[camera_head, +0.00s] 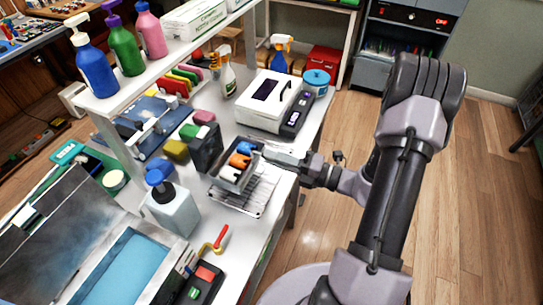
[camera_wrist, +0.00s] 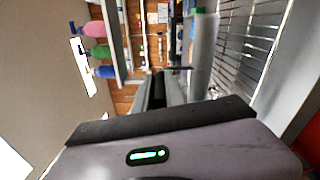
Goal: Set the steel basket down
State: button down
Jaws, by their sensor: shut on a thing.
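The steel basket (camera_head: 229,178) is a small grey metal box in the middle of the white bench in the head view. Orange, blue and white items show inside it. My gripper (camera_head: 268,156) reaches in from the right and is shut on the basket's near right side. The basket is over the far left part of a wire rack (camera_head: 258,196); I cannot tell whether it touches the rack. In the wrist view my gripper (camera_wrist: 158,92) points away from the camera, and slats (camera_wrist: 245,45) show at the right. The fingertips are small and hard to make out there.
A dark block (camera_head: 205,146) is close behind the basket. A white device (camera_head: 268,101) stands beyond it. The rack's right part is bare.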

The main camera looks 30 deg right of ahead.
aim_at(256, 163)
notch_tip(256, 163, down, 4)
jog(key=b, duration=0.4)
jog(key=shift+s, duration=0.1)
jog(key=shift+r, duration=0.1)
jog(key=c, duration=1.4)
grip_release()
jog(key=shift+r+p, duration=0.1)
jog(key=shift+p, duration=0.2)
